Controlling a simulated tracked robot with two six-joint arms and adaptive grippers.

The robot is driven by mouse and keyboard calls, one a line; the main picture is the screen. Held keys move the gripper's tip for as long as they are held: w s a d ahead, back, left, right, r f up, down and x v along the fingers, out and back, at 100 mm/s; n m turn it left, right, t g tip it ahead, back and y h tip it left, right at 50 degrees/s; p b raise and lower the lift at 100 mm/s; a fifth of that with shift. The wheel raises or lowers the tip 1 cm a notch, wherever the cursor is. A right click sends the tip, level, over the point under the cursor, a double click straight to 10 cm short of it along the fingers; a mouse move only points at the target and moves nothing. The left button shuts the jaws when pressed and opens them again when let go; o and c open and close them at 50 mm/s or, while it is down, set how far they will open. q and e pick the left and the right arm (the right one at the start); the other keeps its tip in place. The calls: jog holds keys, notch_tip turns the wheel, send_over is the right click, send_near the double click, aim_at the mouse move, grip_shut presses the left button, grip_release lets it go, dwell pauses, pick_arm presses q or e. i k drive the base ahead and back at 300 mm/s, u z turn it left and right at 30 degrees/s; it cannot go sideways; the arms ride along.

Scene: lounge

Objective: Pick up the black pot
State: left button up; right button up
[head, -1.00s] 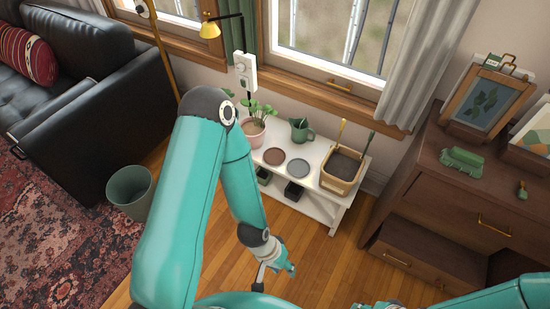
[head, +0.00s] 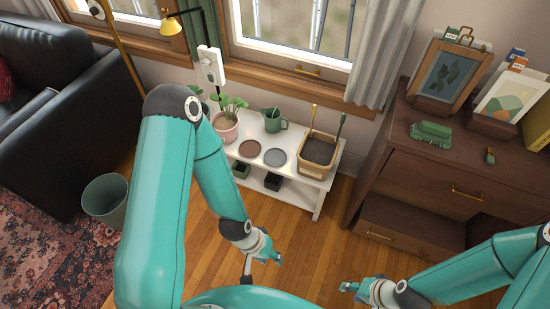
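The black pot (head: 273,182) is a small dark square pot on the lower shelf of the white bench (head: 317,187), below the tabletop. A dark green pot (head: 241,170) sits to its left on the same shelf. My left gripper (head: 272,253) is in front of the bench over the wood floor, apart from the black pot. My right gripper (head: 350,287) is lower and to the right, also apart from everything. Both grippers are too small in view to tell whether they are open.
On the bench top are a pink-potted plant (head: 226,126), a green watering can (head: 273,121), two round saucers (head: 274,157) and a soil-filled tub with tools (head: 318,152). A dresser (head: 420,185) stands right. A grey-green bin (head: 105,197) stands left. The floor (head: 310,240) before the bench is clear.

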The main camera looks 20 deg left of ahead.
aim_at(273, 181)
jog(key=z, duration=1.3)
jog(key=i, duration=0.15)
jog(key=u, duration=3.4)
jog(key=i, duration=0.1)
jog(key=z, duration=0.15)
jog(key=i, duration=1.15)
jog(key=u, duration=1.25)
jog(key=i, duration=0.2)
jog(key=z, duration=3.2)
